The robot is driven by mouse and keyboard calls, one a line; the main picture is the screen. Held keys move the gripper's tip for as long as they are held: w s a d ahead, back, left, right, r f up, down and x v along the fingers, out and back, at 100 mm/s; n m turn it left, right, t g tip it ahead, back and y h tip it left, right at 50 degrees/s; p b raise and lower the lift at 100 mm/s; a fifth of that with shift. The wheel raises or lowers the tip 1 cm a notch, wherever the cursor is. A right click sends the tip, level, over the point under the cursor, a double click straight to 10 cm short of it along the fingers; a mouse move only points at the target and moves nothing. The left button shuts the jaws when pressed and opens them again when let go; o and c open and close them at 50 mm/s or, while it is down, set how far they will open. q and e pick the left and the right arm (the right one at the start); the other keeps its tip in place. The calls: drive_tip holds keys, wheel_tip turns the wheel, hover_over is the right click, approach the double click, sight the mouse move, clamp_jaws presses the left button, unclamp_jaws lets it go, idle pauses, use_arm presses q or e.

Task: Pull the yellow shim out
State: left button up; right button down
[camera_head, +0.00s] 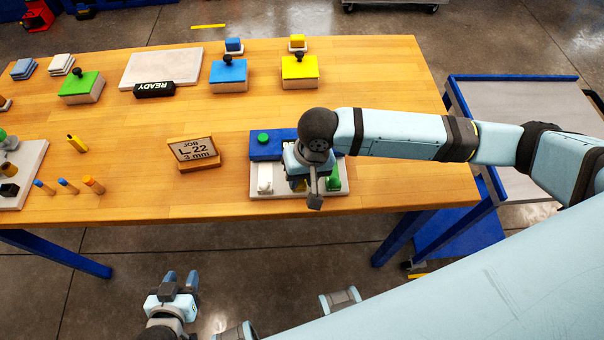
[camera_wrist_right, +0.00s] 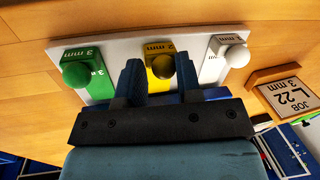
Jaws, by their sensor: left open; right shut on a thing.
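My left gripper (camera_head: 180,282) is open and empty, off the table's front edge.
The shims lie on a pale plate (camera_head: 283,193) against a blue block (camera_head: 264,147) with a green button. A job sign (camera_head: 194,151) reading "L 22 3 mm" stands left of the plate. Several coloured blocks line the back. The table right of the plate is clear.

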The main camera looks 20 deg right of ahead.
drive_tip(key=shift+s+a+r+p, duration=0.2)
drive_tip(key=shift+r+p, duration=0.15)
drive_tip(key=shift+p, duration=0.6)
drive_tip(key=shift+f, duration=0.25)
drive_tip(key=c, duration=0.9)
unclamp_jaws()
drive_tip(key=shift+c, duration=0.2)
wheel_tip(320, 180, up, 14)
drive_tip(key=d, duration=0.2)
drive_tip(key=shift+d+f, duration=0.25)
drive_tip(key=shift+d, duration=0.05)
drive_tip(key=shift+s, duration=0.1)
